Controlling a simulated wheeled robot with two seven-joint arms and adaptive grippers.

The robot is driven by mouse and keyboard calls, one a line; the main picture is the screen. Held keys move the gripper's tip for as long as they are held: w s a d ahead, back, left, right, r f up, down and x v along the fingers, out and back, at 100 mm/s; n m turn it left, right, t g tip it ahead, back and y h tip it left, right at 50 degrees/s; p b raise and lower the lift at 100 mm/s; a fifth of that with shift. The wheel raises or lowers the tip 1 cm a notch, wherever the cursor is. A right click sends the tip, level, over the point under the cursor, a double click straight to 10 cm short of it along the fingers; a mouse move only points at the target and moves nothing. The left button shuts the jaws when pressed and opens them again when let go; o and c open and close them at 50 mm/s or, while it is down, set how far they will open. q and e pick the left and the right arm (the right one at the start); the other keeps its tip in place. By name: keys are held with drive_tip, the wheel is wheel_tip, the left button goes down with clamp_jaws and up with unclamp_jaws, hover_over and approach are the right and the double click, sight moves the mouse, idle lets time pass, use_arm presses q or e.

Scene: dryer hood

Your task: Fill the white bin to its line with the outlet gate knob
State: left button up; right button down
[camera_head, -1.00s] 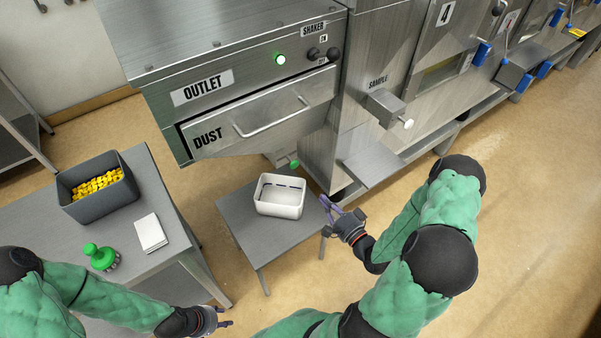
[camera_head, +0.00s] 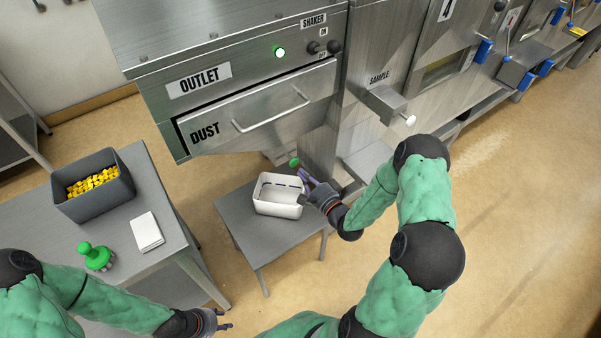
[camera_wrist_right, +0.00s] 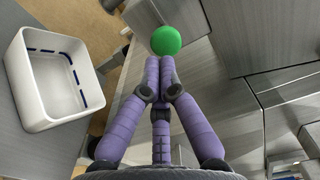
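The white bin (camera_head: 279,208) stands on a small grey table below the outlet; its inside looks empty, with a dark dashed line along the inner walls. It also shows in the right wrist view (camera_wrist_right: 57,112). The green outlet gate knob (camera_head: 294,162) is behind the bin, under the dust drawer. In the right wrist view the knob (camera_wrist_right: 166,40) is just beyond my right fingertips (camera_wrist_right: 161,62), which are together; I cannot tell whether they touch it. My right gripper (camera_head: 304,178) is at the bin's right rear corner. My left gripper (camera_head: 224,321) is low at the bottom edge, its opening unclear.
A grey side table (camera_head: 165,207) on the left holds a dark bin (camera_head: 97,203) of yellow pieces, a green-handled object (camera_head: 96,257) and a white pad (camera_head: 147,231). The dust drawer (camera_head: 262,110) and sample chute (camera_head: 385,103) overhang nearby. A green light (camera_head: 280,52) is lit.

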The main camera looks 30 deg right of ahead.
sight(296, 164)
drive_tip(key=shift+w, duration=1.15)
drive_tip(key=shift+w+a, duration=0.1)
drive_tip(key=w+b, duration=0.1)
drive_tip(key=w, duration=0.2)
drive_tip(key=shift+a, duration=0.15)
drive_tip(key=shift+w+r, duration=0.1)
drive_tip(key=shift+w, duration=0.05)
drive_tip(key=shift+w+r, duration=0.15)
drive_tip(key=shift+r, duration=0.15)
idle(5.8)
